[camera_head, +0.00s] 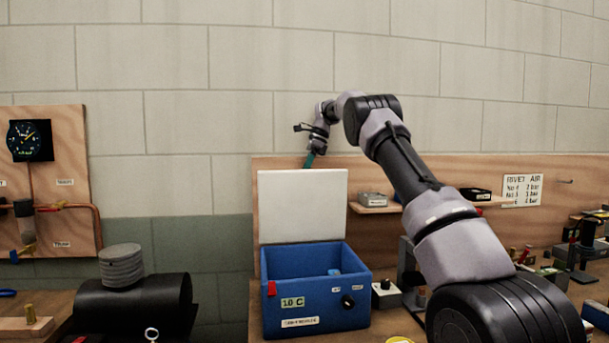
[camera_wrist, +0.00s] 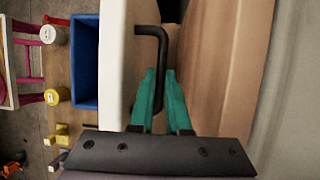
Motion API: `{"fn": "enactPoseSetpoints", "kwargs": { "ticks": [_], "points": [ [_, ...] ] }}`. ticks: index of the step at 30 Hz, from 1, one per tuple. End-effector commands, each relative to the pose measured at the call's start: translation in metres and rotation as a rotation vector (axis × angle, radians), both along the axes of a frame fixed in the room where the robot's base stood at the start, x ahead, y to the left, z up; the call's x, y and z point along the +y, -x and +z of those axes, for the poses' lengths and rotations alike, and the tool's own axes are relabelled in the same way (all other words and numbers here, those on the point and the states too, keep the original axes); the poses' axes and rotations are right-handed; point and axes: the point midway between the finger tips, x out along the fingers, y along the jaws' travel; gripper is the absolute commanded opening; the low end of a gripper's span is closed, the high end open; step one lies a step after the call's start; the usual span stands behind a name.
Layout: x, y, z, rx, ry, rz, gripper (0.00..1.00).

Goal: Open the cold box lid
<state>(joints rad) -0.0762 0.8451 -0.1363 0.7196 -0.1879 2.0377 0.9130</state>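The cold box (camera_head: 316,297) is a blue box with a "10 C" label on its front, standing on the bench. Its white lid (camera_head: 303,205) stands upright at the back edge, so the blue inside shows. My gripper (camera_head: 309,160) is at the lid's top edge, reaching down behind it. In the wrist view, the green fingers (camera_wrist: 162,75) lie closely on both sides of the black lid handle (camera_wrist: 150,30) and appear shut on it. The lid (camera_wrist: 114,70) and the open blue box (camera_wrist: 84,60) are left of the fingers there.
A wooden back panel (camera_head: 380,240) rises close behind the lid. A small shelf (camera_head: 375,208) with a grey tray is right of the lid. A black cylinder (camera_head: 135,305) lies left of the box. A small control box (camera_head: 386,294) stands at its right.

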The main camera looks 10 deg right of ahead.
Motion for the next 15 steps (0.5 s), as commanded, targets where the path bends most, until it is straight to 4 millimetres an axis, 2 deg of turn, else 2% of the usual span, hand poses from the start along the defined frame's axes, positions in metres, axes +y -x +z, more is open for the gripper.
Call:
{"fn": "enactPoseSetpoints", "kwargs": {
  "ticks": [1,2,3,15],
  "points": [
    [-0.0005,0.0002,-0.0051,0.009,0.003,0.001,0.30],
    [-0.0005,0.0002,-0.0049,0.008,0.003,0.000,0.41],
    [-0.0004,0.0002,-0.0043,0.008,0.002,0.000,0.45],
    [0.0002,0.0042,0.0004,0.003,-0.001,0.000,0.45]
  ]
}}
